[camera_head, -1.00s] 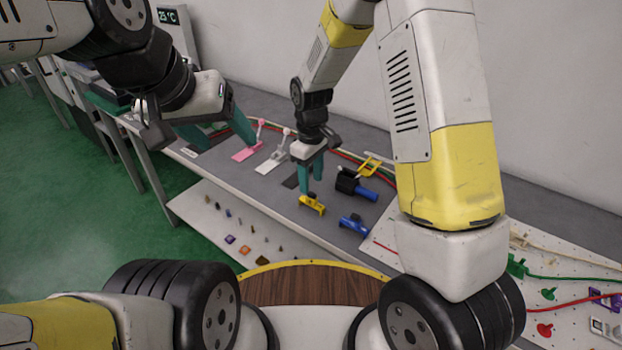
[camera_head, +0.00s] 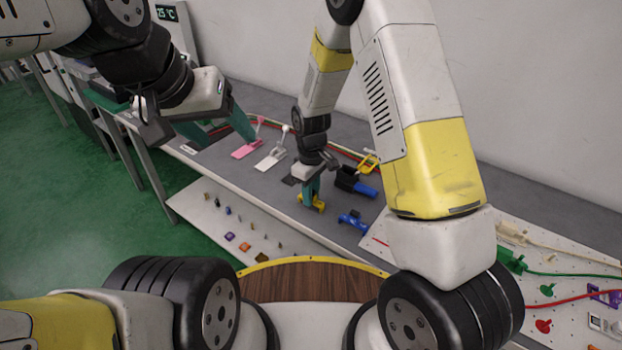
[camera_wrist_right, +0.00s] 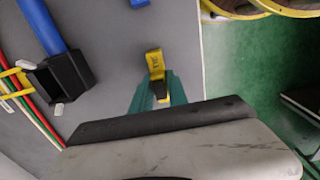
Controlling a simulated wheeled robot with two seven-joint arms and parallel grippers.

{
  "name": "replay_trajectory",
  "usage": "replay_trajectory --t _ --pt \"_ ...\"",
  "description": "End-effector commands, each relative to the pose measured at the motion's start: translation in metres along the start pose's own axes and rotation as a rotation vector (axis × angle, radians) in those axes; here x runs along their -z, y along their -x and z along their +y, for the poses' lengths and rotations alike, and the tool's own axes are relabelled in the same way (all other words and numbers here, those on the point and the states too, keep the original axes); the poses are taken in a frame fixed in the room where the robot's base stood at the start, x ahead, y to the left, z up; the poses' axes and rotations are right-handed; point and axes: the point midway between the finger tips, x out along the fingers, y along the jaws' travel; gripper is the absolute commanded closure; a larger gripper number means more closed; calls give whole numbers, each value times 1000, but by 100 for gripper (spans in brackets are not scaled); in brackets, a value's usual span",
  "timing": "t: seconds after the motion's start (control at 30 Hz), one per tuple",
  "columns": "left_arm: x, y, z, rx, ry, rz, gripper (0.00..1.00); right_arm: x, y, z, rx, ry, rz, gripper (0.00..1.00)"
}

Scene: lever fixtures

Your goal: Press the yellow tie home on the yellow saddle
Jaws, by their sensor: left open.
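The yellow saddle (camera_head: 319,206) stands near the front edge of the grey bench. The right wrist view shows its yellow part with a dark marking (camera_wrist_right: 155,63); I cannot tell tie from saddle there. My right gripper (camera_head: 311,192) points down at it, its teal fingers (camera_wrist_right: 158,88) on either side of the near yellow end. The fingers look close together, and I cannot tell whether they grip it. How the tie sits is hidden. My left gripper (camera_head: 216,132) is open and empty at the left, above the bench near the pink lever fixture (camera_head: 246,151).
A white lever fixture (camera_head: 271,158) stands left of the right gripper. A black block with a blue handle (camera_head: 364,190) is to its right. A blue fixture (camera_head: 352,221) stands nearer the front. Red and green cables run along the back. A pegboard (camera_head: 510,235) lies at right.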

Motion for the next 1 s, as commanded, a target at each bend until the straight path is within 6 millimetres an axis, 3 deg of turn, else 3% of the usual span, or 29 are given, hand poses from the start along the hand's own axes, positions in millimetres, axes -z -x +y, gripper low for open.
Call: replay_trajectory --t 0.47,0.77,1.0 --pt "0 0 0 0 0 0 34 0 3 0 -1 0 1 100" --pt "0 0 0 0 0 0 34 1 35 1 -2 0 4 100" --pt "0 0 0 0 0 0 34 -37 41 -35 0 2 0 100"
